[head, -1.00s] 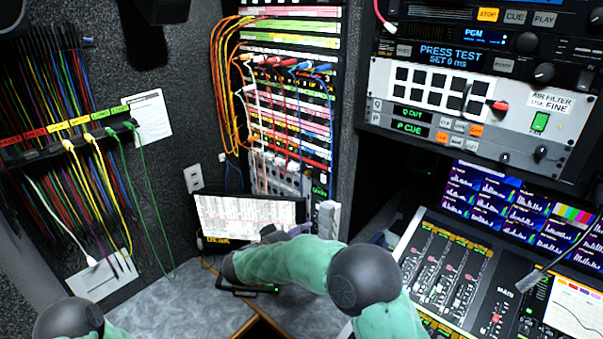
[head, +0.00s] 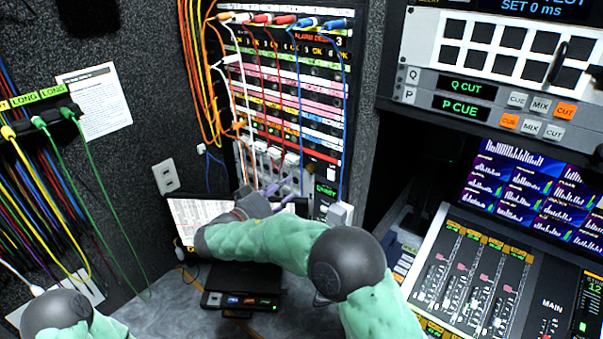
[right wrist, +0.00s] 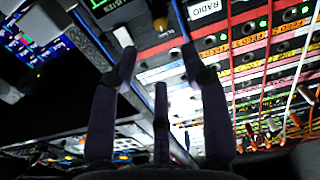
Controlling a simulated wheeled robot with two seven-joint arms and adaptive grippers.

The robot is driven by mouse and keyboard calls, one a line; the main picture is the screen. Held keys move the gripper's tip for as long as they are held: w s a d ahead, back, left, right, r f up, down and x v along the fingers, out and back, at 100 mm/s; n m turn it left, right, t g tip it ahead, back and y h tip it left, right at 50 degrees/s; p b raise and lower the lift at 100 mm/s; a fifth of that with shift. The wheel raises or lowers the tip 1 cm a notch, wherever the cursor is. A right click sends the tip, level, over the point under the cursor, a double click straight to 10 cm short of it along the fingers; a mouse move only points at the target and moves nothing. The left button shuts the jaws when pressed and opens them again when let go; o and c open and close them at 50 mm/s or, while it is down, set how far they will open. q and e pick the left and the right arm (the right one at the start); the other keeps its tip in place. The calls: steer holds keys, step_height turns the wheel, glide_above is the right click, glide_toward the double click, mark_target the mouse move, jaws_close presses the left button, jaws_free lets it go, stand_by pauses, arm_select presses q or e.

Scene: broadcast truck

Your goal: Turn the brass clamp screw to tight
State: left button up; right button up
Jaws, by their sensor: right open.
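My right gripper (head: 278,190) is in front of the lower part of the patch rack, with its dark purple fingers spread and nothing between them. The fingers also show in the right wrist view (right wrist: 159,68), pointing at the rack face. A small brass-coloured knob (right wrist: 160,24) shows there, just beyond the fingertips and apart from them. It may be the clamp screw; I cannot read its setting. I cannot make out the screw in the head view. My left gripper is out of view; only part of my left arm shows at the lower left.
The patch rack (head: 290,110) carries orange, white, red and blue cables close to my right gripper. The mixing console (head: 470,275) is on the right.

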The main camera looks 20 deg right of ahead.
mark_target(308, 170)
steer(key=x, duration=1.1)
steer(key=shift+a+f, duration=0.1)
jaws_close()
